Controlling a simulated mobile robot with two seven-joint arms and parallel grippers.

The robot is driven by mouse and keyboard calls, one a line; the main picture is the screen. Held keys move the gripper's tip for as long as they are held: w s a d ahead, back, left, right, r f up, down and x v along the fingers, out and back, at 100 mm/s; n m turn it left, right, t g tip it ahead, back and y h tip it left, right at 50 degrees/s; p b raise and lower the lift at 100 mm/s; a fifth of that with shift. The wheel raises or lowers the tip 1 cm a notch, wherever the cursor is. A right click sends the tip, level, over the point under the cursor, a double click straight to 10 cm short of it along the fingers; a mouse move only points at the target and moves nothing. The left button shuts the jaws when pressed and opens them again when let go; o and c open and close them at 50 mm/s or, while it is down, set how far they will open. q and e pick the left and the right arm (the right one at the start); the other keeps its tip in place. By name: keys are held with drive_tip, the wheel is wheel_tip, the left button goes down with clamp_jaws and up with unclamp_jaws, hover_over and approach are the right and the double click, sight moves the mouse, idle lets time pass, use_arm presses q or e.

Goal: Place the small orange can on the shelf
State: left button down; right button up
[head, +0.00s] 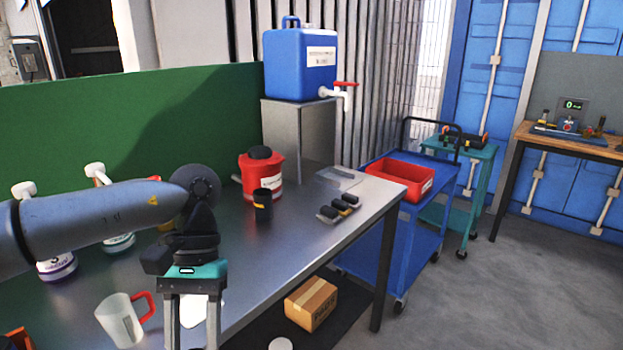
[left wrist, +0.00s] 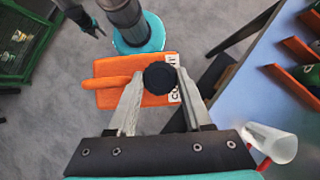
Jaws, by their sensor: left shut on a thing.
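My left gripper (left wrist: 160,90) is shut on the orange can (left wrist: 112,84), holding it at its black cap. The can has an orange handle and a white label, partly hidden by a finger, and is over the floor beside the table in the left wrist view. In the head view my left gripper (head: 191,335) points down past the table's front edge; the can is out of frame below. What seems to be my right gripper (left wrist: 92,28) shows small at the top left of the left wrist view; its jaws are unclear. I cannot make out the shelf for certain.
The metal table (head: 300,232) holds a clear jug with red handle (head: 122,320), bottles, a red container (head: 262,176) and a black cup (head: 263,206). Orange-edged dividers (left wrist: 294,85) stand at the wrist view's right. A cardboard box (head: 311,304) sits below the table.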

use_arm(q)
drive_tip(key=v, duration=0.4)
drive_tip(key=shift+w+f, duration=0.1)
drive_tip(key=shift+w, duration=0.2)
drive_tip(key=x, duration=0.5)
drive_tip(key=shift+s+r, duration=0.3)
drive_tip(key=shift+s, duration=0.05)
drive_tip(key=shift+r, duration=0.1)
